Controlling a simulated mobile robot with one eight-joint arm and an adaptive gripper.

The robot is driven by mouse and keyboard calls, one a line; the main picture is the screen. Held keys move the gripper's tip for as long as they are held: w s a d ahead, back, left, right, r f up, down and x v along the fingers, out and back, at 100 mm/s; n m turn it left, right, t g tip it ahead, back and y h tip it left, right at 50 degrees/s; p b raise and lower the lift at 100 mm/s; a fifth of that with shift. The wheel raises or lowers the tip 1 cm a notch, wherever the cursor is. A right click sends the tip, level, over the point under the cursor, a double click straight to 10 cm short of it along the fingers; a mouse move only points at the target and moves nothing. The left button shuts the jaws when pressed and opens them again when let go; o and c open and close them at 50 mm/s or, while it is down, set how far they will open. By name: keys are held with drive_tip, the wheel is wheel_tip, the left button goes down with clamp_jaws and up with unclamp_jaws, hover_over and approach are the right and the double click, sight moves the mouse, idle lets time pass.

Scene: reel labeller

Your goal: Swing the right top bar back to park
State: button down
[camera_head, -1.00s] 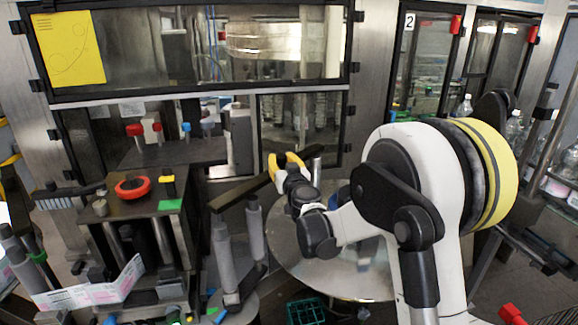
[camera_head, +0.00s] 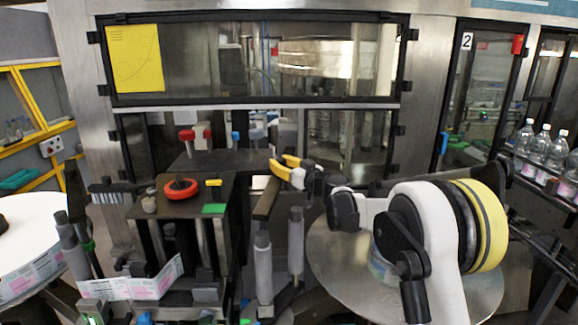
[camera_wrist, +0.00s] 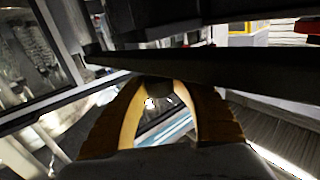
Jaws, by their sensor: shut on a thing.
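The right top bar (camera_head: 266,198) is a dark flat bar. My gripper (camera_head: 283,166) has yellow fingers and is at the bar's far part. The gripper (camera_wrist: 160,86) is shut on a small dark rounded part against the bar's edge. The bar's pivot is not clear.
The labeller block (camera_head: 150,207) with a red knob (camera_head: 181,189) stands left of the bar. A round metal plate (camera_head: 335,255) lies under my arm at right. A glazed cabinet (camera_head: 250,103) stands behind. Bottles (camera_head: 543,145) line the far right.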

drive_tip(key=shift+a, duration=0.2)
idle(0.3)
drive_tip(key=c, duration=1)
unclamp_jaws()
drive_tip(key=shift+a, duration=0.1)
drive_tip(key=shift+c, duration=0.2)
drive_tip(key=shift+s+d, duration=0.2)
drive_tip(key=shift+d, duration=0.05)
drive_tip(key=v, duration=1.1)
drive_tip(key=shift+s, duration=0.25)
